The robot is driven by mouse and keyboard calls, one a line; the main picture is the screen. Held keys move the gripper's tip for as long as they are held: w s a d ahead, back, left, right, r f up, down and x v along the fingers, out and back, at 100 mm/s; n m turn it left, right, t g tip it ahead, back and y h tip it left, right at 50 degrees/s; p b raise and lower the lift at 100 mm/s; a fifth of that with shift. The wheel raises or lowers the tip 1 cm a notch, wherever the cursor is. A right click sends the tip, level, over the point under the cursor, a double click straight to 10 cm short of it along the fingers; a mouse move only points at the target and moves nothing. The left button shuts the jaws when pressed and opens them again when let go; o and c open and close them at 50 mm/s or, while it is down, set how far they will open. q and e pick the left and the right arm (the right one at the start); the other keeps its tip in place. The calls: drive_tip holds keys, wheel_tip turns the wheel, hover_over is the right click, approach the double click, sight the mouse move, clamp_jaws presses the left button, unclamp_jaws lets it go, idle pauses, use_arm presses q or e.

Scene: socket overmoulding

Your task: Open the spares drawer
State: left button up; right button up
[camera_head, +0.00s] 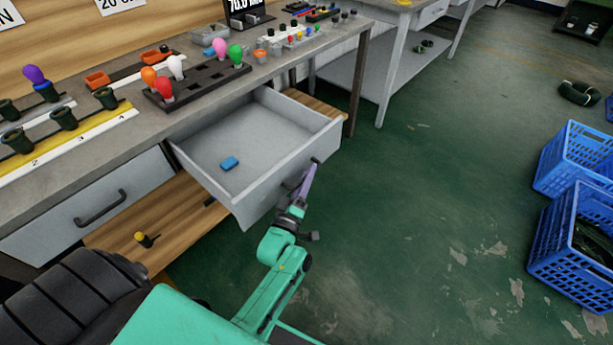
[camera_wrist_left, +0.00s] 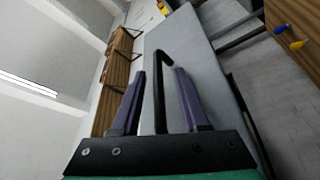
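The spares drawer (camera_head: 220,134) is a grey drawer under the workbench, pulled well out, its inside in plain view. A small blue block (camera_head: 229,163) lies on its floor. My left gripper (camera_head: 309,178) is at the drawer's front, by its dark handle. In the left wrist view, the two purple fingers (camera_wrist_left: 160,78) stand apart on either side of the black handle (camera_wrist_left: 159,95), with a gap showing on both sides. The handle's far end reaches past the fingertips. My right gripper is in neither view.
A second, closed grey drawer (camera_head: 92,200) is at the left. The bench top (camera_head: 190,115) holds a dark rack (camera_head: 200,82) with coloured bulb-shaped parts. Blue crates (camera_head: 575,245) stand at the right. The green floor (camera_head: 430,180) between is clear.

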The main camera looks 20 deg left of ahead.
use_arm(q)
drive_tip(key=v, duration=1.4)
drive_tip(key=shift+s, duration=0.3)
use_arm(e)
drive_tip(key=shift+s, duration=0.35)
